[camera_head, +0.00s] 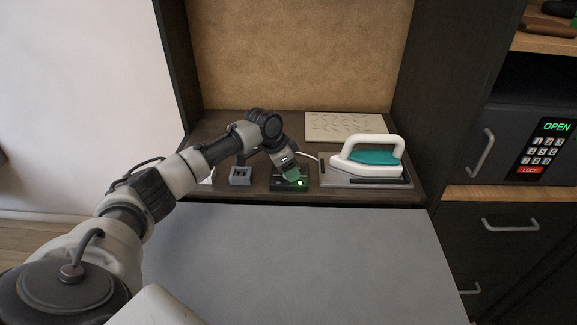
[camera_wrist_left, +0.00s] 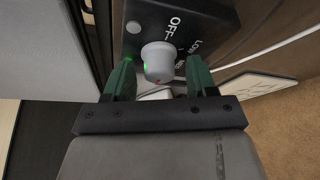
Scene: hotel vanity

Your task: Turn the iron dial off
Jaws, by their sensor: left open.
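The iron dial (camera_wrist_left: 158,62) is a light grey round knob on a dark control box (camera_head: 301,187), with printed labels "OFF" and "Low" beside it in the left wrist view. A green light glows on the box in the head view. My left gripper (camera_wrist_left: 160,78) is open, with one green finger on each side of the knob; I cannot tell whether they touch it. In the head view my left gripper (camera_head: 292,173) is over the box and hides the dial. My right gripper is not in view.
A white and teal iron (camera_head: 368,158) rests on a grey stand (camera_head: 340,181) just right of the box. A small grey block (camera_head: 240,176) stands to the left. A beige patterned board (camera_head: 345,126) lies behind. A dark safe with a keypad (camera_head: 545,146) is at far right.

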